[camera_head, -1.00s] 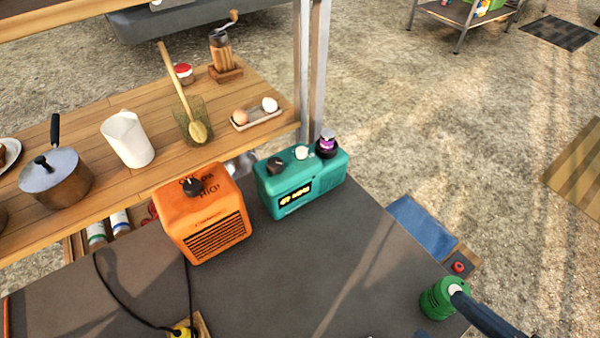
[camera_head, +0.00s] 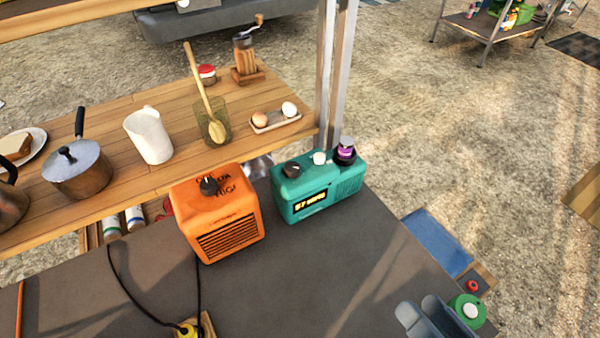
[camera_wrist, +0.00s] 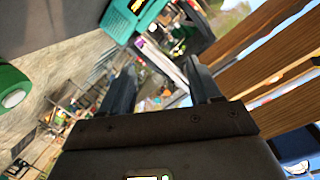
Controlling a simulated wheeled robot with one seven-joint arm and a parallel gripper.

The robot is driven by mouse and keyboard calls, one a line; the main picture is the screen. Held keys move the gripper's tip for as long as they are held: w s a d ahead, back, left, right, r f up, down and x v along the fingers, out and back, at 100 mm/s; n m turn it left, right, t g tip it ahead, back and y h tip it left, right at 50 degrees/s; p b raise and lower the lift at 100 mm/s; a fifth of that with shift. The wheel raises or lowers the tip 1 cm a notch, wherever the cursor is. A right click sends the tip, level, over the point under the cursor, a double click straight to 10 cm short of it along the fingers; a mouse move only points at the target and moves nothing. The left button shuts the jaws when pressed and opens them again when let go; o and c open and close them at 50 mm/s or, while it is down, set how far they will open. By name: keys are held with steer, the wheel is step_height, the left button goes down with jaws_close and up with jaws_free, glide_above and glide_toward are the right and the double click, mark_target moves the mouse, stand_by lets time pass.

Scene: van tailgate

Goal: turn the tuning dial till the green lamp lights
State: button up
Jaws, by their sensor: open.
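A teal radio (camera_head: 318,186) stands on the dark counter near its back edge. It has a black dial (camera_head: 291,170) at the left of its top, a white knob (camera_head: 319,158) beside it and a lit yellow display on its front. I cannot make out a green lamp. My gripper (camera_head: 428,317) is at the bottom right of the head view, open and empty, well apart from the radio. In the wrist view, my gripper (camera_wrist: 163,85) has its fingers spread with nothing between them. Part of the radio (camera_wrist: 122,18) shows at the top there.
An orange heater (camera_head: 220,220) with a black knob stands left of the radio. A dark jar with a purple band (camera_head: 345,151) is at the radio's right end. A green canister (camera_head: 468,311) is beside my gripper. The counter's middle is clear. A metal post (camera_head: 335,75) rises behind the radio.

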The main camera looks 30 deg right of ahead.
steer(key=w+f+m+t+h+b, duration=0.1)
steer(key=w+f+m, duration=0.4)
steer(key=w+m, duration=0.95)
steer(key=m+t, duration=0.1)
steer(key=m, duration=1.3)
glide_toward(293, 173)
steer(key=w, duration=0.3)
steer(key=shift+w+d+p, duration=0.15)
steer(key=shift+w+d, duration=0.1)
steer(key=shift+w, duration=0.9)
steer(key=shift+w+d+p, duration=0.15)
steer(key=shift+w+d, duration=0.05)
steer(key=shift+w, duration=0.95)
steer(key=shift+w+d+p, duration=0.15)
steer(key=shift+w+d, duration=0.1)
steer(key=shift+w, duration=0.9)
steer(key=shift+c, duration=0.4)
steer(key=c, duration=1)
steer(key=shift+o, duration=0.2)
steer(key=shift+a+f+m+h+b, duration=0.1)
steer(key=shift+f+m+h+b, duration=0.15)
steer(key=shift+m+h+b, duration=0.45)
steer(key=m+g+h+b, duration=0.1)
steer(key=m+h+b, duration=0.1)
steer(key=h, duration=0.1)
steer(key=shift+a+r, duration=0.1)
steer(key=shift+a, duration=0.05)
steer(key=shift+m+h, duration=0.45)
steer(key=shift+h, duration=0.25)
